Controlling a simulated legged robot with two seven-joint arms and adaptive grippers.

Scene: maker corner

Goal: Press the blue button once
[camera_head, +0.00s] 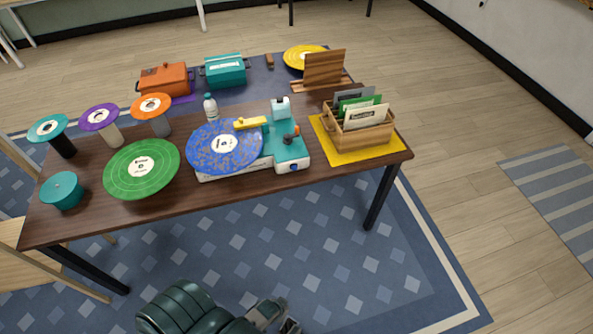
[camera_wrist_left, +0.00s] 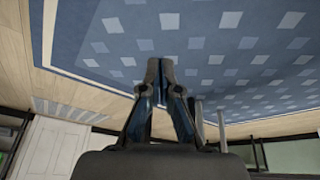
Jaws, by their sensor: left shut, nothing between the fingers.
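The teal and white turntable (camera_head: 288,150) stands at the front edge of the table with a blue speckled record (camera_head: 208,150) on it. A small dark round spot (camera_head: 294,168) shows on its white front side at the right; it may be the blue button, but it is too small to be sure. In the left wrist view my left gripper (camera_wrist_left: 159,66) is shut and empty, with the rug behind it. One of my dark green arms shows at the bottom of the head view, below and apart from the table. My right gripper is not in view.
The brown table (camera_head: 240,190) also holds a green record (camera_head: 142,182), several smaller discs on stands, a bottle (camera_head: 210,108), and a wooden record crate (camera_head: 358,137) on a yellow mat (camera_head: 385,156). The patterned rug (camera_head: 330,265) in front of the table is clear.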

